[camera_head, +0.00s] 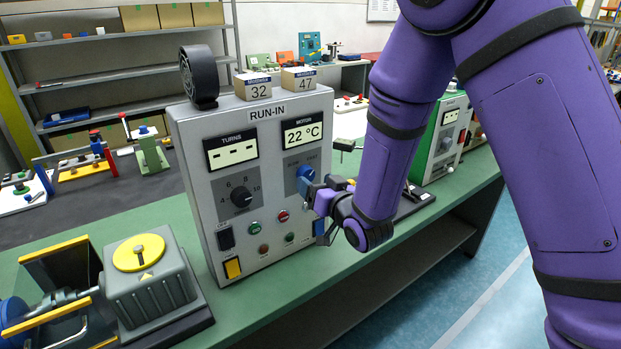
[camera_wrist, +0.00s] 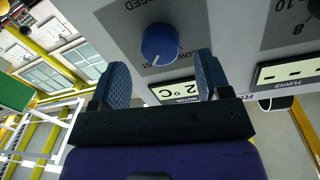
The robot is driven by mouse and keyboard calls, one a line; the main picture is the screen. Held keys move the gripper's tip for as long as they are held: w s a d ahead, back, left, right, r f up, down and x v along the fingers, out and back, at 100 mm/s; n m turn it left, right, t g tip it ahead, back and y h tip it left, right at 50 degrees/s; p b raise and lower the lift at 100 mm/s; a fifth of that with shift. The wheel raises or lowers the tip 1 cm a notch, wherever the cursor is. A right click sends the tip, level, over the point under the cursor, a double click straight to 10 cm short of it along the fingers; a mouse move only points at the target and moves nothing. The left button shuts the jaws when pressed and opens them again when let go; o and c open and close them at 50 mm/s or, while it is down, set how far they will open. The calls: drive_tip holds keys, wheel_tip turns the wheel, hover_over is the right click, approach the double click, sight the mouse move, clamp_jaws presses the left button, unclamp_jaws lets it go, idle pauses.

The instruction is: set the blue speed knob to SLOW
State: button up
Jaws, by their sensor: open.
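The blue speed knob (camera_head: 306,172) is on the front of the grey RUN-IN panel (camera_head: 203,190), below the 22 °C display and the SLOW and FAST lettering. In the wrist view the knob (camera_wrist: 160,43) appears upside down with the panel. Its white mark points down and slightly left there, which is upward and toward the FAST side of the panel. My gripper (camera_head: 318,190) is at the panel's right side, just by the knob. In the wrist view my gripper (camera_wrist: 161,75) is open and empty, its blue fingers apart with the knob beyond and between their tips.
A dark turns knob (camera_head: 241,197) sits left of the blue knob. Small buttons (camera_head: 264,249) and a yellow switch (camera_head: 232,268) are lower down. A grey box with a yellow disc (camera_head: 140,252) stands on the green bench at left. The bench front is clear.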

sight(309, 177)
drive_tip(key=shift+x, duration=1.7)
drive_tip(key=c, duration=0.9)
